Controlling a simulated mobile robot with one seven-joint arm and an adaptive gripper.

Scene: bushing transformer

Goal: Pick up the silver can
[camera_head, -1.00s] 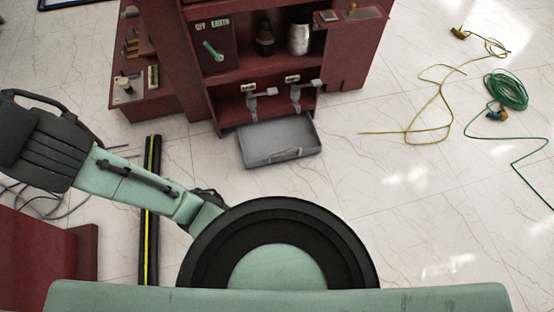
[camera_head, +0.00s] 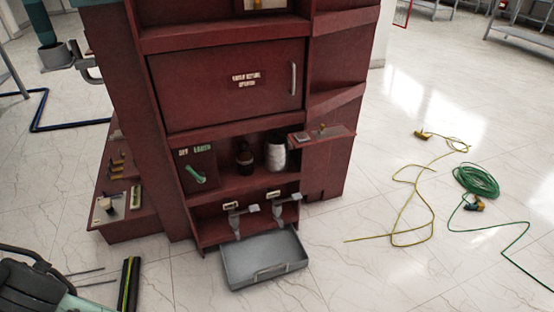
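The silver can (camera_head: 277,154) stands upright on an open shelf of the dark red cabinet (camera_head: 228,39), at the shelf's right end. A dark bottle (camera_head: 245,158) stands just to its left, a small gap apart. The front of the can is unobstructed in this view. My gripper cannot be made out; only part of my dark and pale green arm (camera_head: 32,290) shows at the lower left, far from the can.
Under the shelf are two grey brackets (camera_head: 238,220) and a pulled-out grey tray (camera_head: 262,262). A small side ledge (camera_head: 322,137) juts out right of the can. A yellow cable (camera_head: 402,178) and green cable coil (camera_head: 476,181) lie on the floor at right.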

